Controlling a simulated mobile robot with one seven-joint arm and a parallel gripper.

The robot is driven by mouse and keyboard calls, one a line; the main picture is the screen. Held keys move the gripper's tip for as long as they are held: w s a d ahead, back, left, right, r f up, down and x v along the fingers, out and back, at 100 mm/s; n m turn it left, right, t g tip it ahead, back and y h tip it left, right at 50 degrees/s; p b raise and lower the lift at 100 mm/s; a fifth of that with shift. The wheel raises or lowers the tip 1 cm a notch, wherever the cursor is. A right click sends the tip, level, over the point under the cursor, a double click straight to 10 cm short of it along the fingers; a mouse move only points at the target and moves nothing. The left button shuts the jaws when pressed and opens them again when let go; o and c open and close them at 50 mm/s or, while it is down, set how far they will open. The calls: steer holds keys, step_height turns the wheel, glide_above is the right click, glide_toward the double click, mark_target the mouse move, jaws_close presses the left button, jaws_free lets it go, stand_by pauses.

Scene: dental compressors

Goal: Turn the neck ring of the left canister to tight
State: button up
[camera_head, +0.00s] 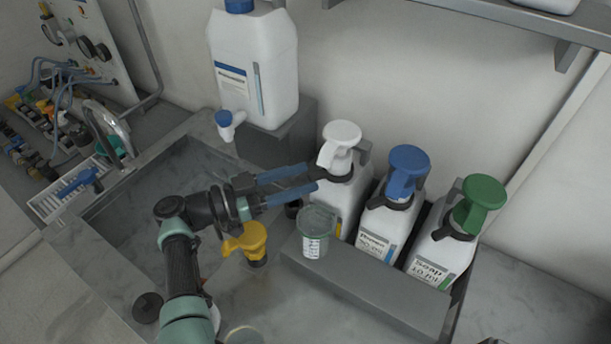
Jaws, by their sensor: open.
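The left canister (346,206) is white with a white pump head (340,141) and stands in a grey rack beside two others. My gripper (314,177) comes in from the left at about neck height. Its two blue fingers are apart, and their tips are at the left side of the neck ring. I cannot tell whether the tips touch the ring, and nothing is seen held between them.
Canisters with a blue pump (381,222) and a green pump (444,243) stand to the right. A clear cup (316,232) with a label is in front of the left canister. A yellow pump (247,241) is below my gripper. A large white jug (254,70) stands behind, beside a sink (150,200).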

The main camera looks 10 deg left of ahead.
steer(key=b+v, duration=0.2)
steer(key=v, duration=0.9)
steer(key=shift+b, duration=0.4)
steer(key=shift+a, duration=0.15)
